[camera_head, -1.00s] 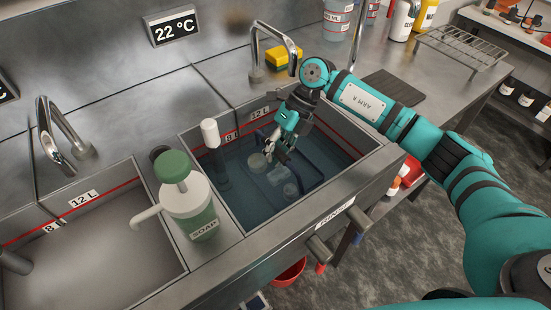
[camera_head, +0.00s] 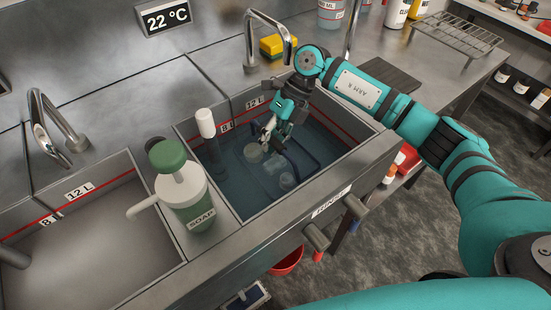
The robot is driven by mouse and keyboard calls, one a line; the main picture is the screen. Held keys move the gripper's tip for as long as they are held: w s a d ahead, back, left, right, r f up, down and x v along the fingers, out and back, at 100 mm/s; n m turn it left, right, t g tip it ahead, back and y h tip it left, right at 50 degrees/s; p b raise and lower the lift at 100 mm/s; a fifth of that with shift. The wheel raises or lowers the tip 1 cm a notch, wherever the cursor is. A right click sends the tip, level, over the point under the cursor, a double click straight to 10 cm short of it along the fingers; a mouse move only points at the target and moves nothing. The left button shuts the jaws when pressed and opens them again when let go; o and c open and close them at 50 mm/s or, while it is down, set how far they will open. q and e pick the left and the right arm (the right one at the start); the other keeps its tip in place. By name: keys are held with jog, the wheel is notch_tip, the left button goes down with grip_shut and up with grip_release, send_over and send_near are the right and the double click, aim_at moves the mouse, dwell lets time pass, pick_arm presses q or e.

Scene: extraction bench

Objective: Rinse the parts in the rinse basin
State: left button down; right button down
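The rinse basin (camera_head: 336,211) is the right-hand sink, labelled RINSE and holding bluish water. My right gripper (camera_head: 267,139) points down into the basin, just above and beside the pale part. Its fingertips are small and partly hidden, so I cannot tell whether they hold anything. My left gripper is out of view.
A soap dispenser (camera_head: 183,190) stands on the divider between the rinse basin and an empty-looking left sink (camera_head: 100,235). A white-capped post (camera_head: 205,124) rises at the basin's left wall. A tap (camera_head: 249,45) and yellow sponge (camera_head: 272,45) are behind. A wire rack (camera_head: 455,45) stands at right.

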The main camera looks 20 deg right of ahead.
jog(key=shift+r, duration=0.1)
dwell(0.3)
jog(key=shift+r+p, duration=0.3)
jog(key=shift+f, duration=0.2)
jog(key=shift+f+b, duration=0.2)
jog(key=shift+b, duration=0.1)
dwell(0.5)
notch_tip(320, 180, up, 7)
jog(key=p, duration=0.5)
jog(key=shift+r, duration=0.15)
notch_tip(320, 180, up, 15)
jog(key=p, duration=0.9)
dwell(1.9)
